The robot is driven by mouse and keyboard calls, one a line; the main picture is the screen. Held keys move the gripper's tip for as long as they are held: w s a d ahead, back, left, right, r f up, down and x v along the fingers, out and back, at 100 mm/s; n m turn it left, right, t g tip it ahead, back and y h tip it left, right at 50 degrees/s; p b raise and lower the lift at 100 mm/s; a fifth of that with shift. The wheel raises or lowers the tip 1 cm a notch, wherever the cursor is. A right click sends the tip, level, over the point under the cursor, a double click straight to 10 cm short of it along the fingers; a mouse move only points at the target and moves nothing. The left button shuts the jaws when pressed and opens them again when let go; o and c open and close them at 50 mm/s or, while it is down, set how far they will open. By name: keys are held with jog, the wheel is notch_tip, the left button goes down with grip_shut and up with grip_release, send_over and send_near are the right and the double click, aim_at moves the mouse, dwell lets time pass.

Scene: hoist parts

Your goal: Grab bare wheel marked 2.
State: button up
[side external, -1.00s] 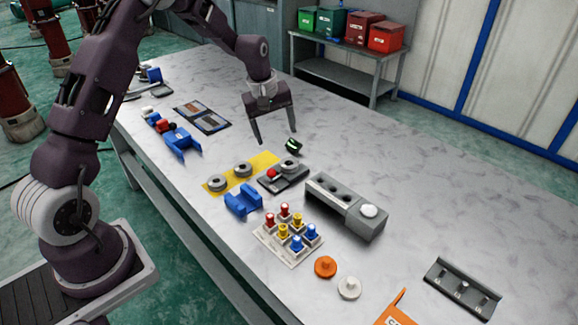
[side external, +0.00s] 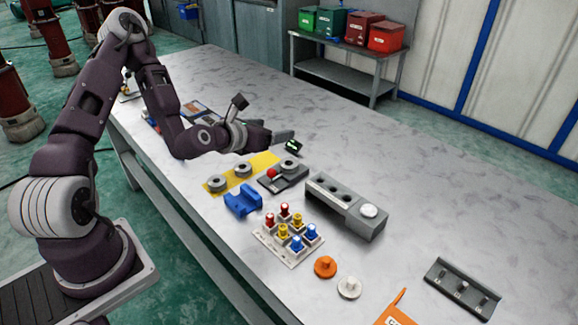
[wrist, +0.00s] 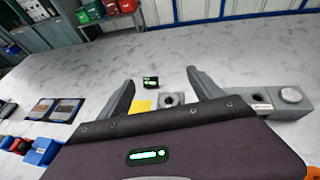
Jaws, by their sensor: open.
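Two grey wheels with centre holes lie on a yellow mat (side external: 262,161): the front wheel (side external: 217,183) and the rear wheel (side external: 243,168). A third grey wheel (side external: 290,163) sits on a dark plate (side external: 285,178) beside a red knob. No number on any wheel is legible. My gripper (side external: 286,136) is open and empty, tilted nearly level above the table just behind the mat. In the wrist view my gripper's fingers (wrist: 162,86) are spread wide. A grey ring-shaped part (wrist: 168,99) shows between them, partly hidden by the gripper body.
A small black device with a green display (side external: 293,147) stands near my fingers. A grey block with holes (side external: 345,205) and a blue cradle (side external: 243,200) stand nearby. A board of coloured pegs (side external: 288,237) is in front. The table's back right is clear.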

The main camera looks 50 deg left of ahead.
notch_tip(320, 180, down, 2)
send_near(291, 163)
jog(key=shift+w+a+f, duration=0.15)
jog(key=shift+w+f, duration=0.05)
jog(key=shift+f, duration=0.05)
jog(key=x, duration=0.7)
jog(key=shift+w, duration=0.1)
jog(key=shift+r, duration=0.1)
grip_shut()
